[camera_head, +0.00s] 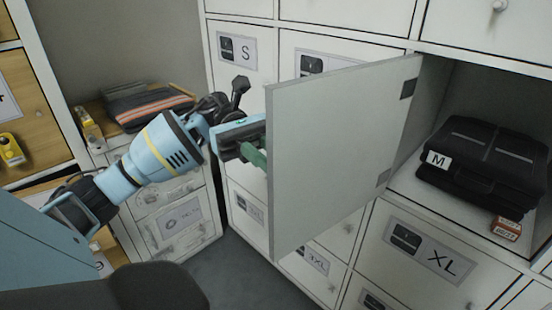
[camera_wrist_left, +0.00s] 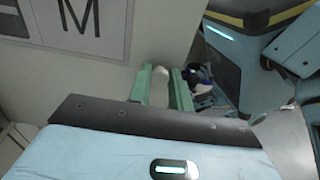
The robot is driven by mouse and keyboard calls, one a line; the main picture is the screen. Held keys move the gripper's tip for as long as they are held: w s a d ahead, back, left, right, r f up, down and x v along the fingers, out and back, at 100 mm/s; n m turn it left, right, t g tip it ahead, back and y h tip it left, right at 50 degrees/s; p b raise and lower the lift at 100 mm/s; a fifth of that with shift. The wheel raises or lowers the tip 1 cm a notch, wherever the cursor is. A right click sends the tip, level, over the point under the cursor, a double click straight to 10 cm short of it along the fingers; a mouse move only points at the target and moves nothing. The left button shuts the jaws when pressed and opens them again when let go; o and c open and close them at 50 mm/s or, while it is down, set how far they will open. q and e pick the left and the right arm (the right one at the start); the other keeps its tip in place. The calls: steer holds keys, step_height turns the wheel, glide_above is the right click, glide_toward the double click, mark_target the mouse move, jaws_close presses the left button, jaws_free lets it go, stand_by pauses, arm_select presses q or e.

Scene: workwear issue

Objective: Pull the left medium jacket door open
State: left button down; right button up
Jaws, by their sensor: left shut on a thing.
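The left medium jacket door (camera_head: 335,150) stands swung well out from its compartment, hinged on its right side. I see its plain inner face in the head view. Its outer face (camera_wrist_left: 150,45) with an M label (camera_wrist_left: 85,22) shows in the left wrist view. My left gripper (camera_head: 256,156) is at the door's outer side, partly hidden behind its free edge. In the wrist view its green fingers (camera_wrist_left: 160,90) are closed around the pale door knob (camera_wrist_left: 159,82). My right gripper is not in view.
The open compartment holds a folded black jacket (camera_head: 485,160) tagged M and a small orange-and-white box (camera_head: 506,228). Shut XL door (camera_head: 432,255) is below. A folded dark garment with orange stripes (camera_head: 150,108) lies on the drawer unit at left. Grey floor is bare below.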

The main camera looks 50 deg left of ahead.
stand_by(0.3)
arm_select(q)
steer(key=c, duration=1.3)
jaws_free()
steer(key=w+a, duration=0.1)
steer(key=a, duration=0.6)
steer(key=shift+a+b, duration=0.35)
steer(key=shift+a, duration=0.05)
